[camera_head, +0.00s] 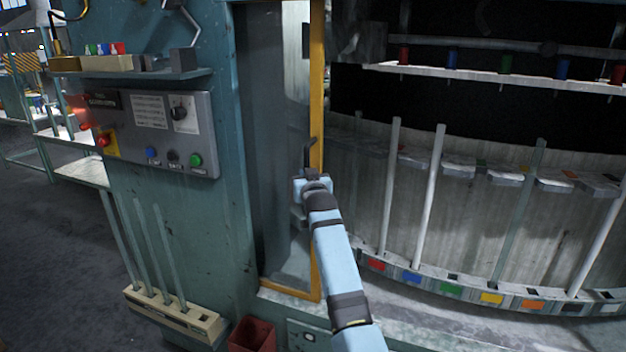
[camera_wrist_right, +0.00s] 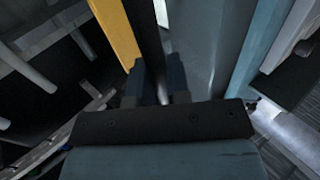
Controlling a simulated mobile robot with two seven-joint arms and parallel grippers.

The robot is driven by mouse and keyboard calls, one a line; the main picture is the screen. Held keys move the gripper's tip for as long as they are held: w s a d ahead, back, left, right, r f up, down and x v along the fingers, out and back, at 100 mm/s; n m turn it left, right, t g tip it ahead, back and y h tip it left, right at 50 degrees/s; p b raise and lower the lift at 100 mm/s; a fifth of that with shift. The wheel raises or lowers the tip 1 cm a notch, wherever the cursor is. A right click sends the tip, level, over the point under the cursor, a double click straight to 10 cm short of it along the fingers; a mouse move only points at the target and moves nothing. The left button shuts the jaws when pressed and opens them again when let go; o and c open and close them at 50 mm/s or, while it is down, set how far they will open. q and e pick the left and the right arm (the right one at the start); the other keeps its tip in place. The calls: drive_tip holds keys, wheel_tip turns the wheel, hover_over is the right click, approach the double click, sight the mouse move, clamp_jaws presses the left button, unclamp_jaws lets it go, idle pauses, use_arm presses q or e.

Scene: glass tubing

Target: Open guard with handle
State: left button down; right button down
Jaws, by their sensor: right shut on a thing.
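The guard is a tall transparent panel (camera_head: 283,130) with a yellow frame (camera_head: 317,90), standing at the left side of the machine's opening. Its dark handle (camera_head: 310,153) sticks up beside the yellow edge. My right gripper (camera_head: 312,182) is shut on the handle, with the handle's upper part showing above it. In the right wrist view, the dark fingers (camera_wrist_right: 160,82) are close together beside the yellow frame (camera_wrist_right: 117,32); the gripped part is mostly hidden. To the right of the yellow edge, the opening is uncovered. My left gripper is not in view.
Inside the machine stands a curved carousel with upright tubes (camera_head: 429,195) and coloured labels along its lower rim (camera_head: 450,289). A control panel (camera_head: 158,130) and shelf (camera_head: 135,74) are on the left wall. A red bin (camera_head: 252,336) sits low in front.

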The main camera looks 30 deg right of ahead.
drive_tip(key=shift+w+a, duration=0.3)
drive_tip(key=c, duration=1.1)
unclamp_jaws()
drive_tip(key=shift+s, duration=0.15)
drive_tip(key=shift+s+f, duration=0.1)
drive_tip(key=shift+s, duration=0.2)
drive_tip(key=b+v, duration=0.2)
drive_tip(key=v, duration=1.1)
drive_tip(key=shift+s+a, duration=0.1)
